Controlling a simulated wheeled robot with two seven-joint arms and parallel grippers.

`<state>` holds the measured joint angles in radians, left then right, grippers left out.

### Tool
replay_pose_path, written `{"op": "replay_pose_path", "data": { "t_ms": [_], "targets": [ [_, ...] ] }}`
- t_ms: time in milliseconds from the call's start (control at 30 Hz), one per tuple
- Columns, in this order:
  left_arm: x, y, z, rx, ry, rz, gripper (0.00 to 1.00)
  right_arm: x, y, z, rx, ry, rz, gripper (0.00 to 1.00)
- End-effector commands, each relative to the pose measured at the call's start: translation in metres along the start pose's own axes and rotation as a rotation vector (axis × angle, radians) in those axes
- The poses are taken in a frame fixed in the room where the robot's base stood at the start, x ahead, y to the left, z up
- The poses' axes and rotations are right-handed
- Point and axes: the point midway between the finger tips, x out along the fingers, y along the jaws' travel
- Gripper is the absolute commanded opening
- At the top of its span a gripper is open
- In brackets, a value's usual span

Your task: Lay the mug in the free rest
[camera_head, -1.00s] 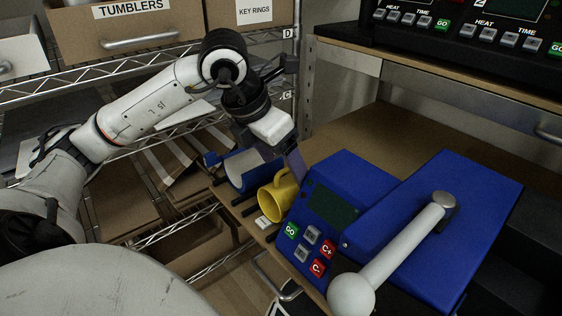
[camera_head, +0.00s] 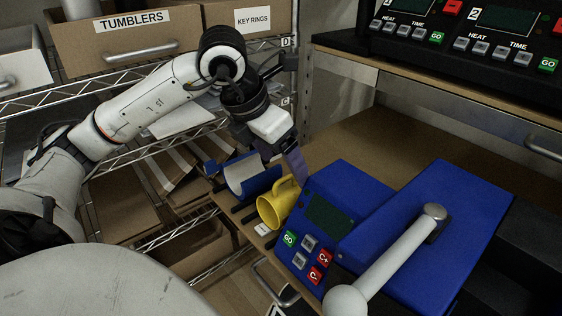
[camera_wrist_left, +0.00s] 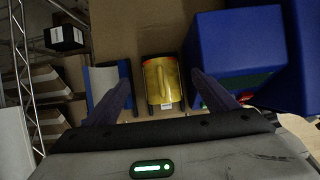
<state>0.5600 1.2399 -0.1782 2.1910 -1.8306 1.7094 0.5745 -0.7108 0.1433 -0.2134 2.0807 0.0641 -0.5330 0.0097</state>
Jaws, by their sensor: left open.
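The yellow mug (camera_head: 272,210) lies on its side left of the blue press (camera_head: 415,235), its mouth toward the front edge and its handle up. It also shows in the left wrist view (camera_wrist_left: 152,92). My left gripper (camera_wrist_left: 160,78) is open, with one finger on each side of the mug; a gap shows on both sides. In the head view the gripper (camera_head: 280,163) is just above and behind the mug. A blue piece with a pale face (camera_head: 250,178) lies left of the mug, beside dark rest bars (camera_head: 243,211). My right gripper is not in view.
The press has a long white lever (camera_head: 395,258) and a button panel (camera_head: 303,255). Wire shelves with boxes (camera_head: 125,35) stand at the left and back. The brown bench top (camera_head: 400,150) behind the press is clear. A control unit (camera_head: 480,30) sits above it.

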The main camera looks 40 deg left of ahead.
Motion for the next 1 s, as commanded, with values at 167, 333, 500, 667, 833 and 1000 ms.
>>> {"op": "replay_pose_path", "data": {
  "t_ms": [167,333,500,667,833,1000],
  "targets": [
    [-0.013,-0.003,0.007,0.002,-0.01,-0.009,0.85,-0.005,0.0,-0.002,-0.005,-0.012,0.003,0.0],
    [-0.021,-0.002,0.011,0.001,-0.011,-0.008,0.85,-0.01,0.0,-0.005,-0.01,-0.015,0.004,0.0],
    [-0.028,-0.002,0.014,0.001,-0.01,-0.008,0.85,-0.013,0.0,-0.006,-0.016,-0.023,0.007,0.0],
    [-0.035,-0.002,0.017,0.001,-0.009,-0.008,0.85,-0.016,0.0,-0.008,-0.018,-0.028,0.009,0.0],
    [-0.043,-0.001,0.02,0.0,-0.006,-0.004,0.85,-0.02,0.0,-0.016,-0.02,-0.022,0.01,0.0],
    [-0.048,0.0,0.022,-0.001,-0.004,-0.002,0.85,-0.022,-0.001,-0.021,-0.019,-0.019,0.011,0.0]
  ]
}}
